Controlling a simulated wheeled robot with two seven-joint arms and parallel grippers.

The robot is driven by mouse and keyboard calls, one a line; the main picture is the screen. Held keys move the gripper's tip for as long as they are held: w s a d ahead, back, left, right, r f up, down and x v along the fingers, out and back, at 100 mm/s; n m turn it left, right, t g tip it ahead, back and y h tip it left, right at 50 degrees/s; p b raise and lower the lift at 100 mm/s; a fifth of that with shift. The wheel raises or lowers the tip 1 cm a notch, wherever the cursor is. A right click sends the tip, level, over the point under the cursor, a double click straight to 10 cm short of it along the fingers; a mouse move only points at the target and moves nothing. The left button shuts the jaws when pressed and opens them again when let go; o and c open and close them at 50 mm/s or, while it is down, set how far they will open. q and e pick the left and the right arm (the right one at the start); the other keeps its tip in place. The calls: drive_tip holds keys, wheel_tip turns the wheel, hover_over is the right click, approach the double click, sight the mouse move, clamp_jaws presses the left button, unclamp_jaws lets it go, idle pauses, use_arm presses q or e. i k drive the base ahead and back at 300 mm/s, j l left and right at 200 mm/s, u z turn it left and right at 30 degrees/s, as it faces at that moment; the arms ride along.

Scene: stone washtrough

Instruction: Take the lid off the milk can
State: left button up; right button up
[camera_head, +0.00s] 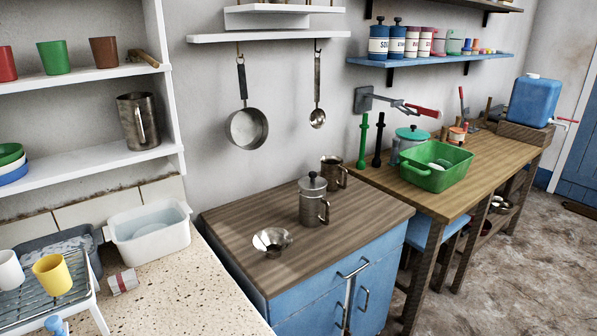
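The milk can (313,208) is a small grey metal can with a side handle. It stands upright on the wooden top of the blue cabinet (330,246). Its grey lid (312,183), with a dark knob on top, sits on the can's mouth. Neither of my grippers is in this view.
A metal funnel or bowl (271,241) lies left of the can, and a metal mug (334,171) stands behind it. A pan (246,128) and a ladle (317,117) hang above. A green basin (436,167) stands on the right table. The cabinet top's front right is clear.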

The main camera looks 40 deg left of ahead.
sight(312, 182)
drive_tip(key=i+l+u, duration=0.25)
drive_tip(key=i, duration=0.15)
drive_tip(key=i+l+u, duration=0.2)
drive_tip(key=i, duration=0.25)
